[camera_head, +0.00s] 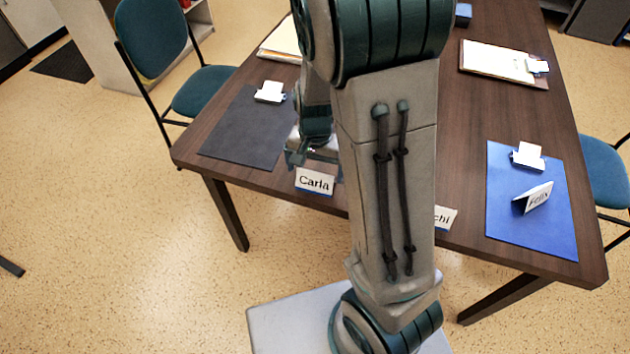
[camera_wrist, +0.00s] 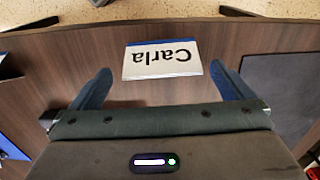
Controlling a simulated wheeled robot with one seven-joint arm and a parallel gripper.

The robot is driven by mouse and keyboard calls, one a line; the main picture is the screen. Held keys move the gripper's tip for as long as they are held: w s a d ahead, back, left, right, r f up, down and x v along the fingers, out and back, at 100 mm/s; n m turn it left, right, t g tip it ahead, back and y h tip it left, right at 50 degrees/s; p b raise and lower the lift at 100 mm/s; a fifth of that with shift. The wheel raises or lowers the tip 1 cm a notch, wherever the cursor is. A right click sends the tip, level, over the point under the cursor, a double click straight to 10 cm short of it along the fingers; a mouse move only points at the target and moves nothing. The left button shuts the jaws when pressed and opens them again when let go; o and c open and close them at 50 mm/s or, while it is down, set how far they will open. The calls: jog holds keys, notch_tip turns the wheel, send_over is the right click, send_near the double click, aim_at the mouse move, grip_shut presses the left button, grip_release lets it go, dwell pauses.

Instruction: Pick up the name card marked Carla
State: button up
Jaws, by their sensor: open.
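The name card marked Carla (camera_head: 314,181) stands near the front edge of the dark wooden table, right of the dark mat. In the wrist view the Carla card (camera_wrist: 162,60) appears upside down, white with a blue edge. My gripper (camera_wrist: 155,85) is open, with one finger on each side of the card's position and nothing held. The card lies just beyond the fingertips in that view, and I cannot tell the height between them. In the head view my gripper (camera_head: 312,158) is just behind the card, partly hidden by my arm.
A dark mat (camera_head: 240,135) lies left and a blue mat (camera_head: 535,225) right, with a card marked Felix (camera_head: 536,197) on the blue one. Another card ending in "chi" (camera_head: 445,217) is partly hidden by my arm. Chairs (camera_head: 200,90) stand at both sides of the table (camera_head: 480,140).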

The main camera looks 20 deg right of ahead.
aim_at(315, 176)
jog(key=f, duration=0.3)
jog(key=w+f, duration=0.1)
jog(key=f, duration=0.1)
jog(key=shift+d+b, duration=0.15)
jog(key=shift+b, duration=0.2)
jog(key=c, duration=0.8)
jog(key=shift+r, duration=0.2)
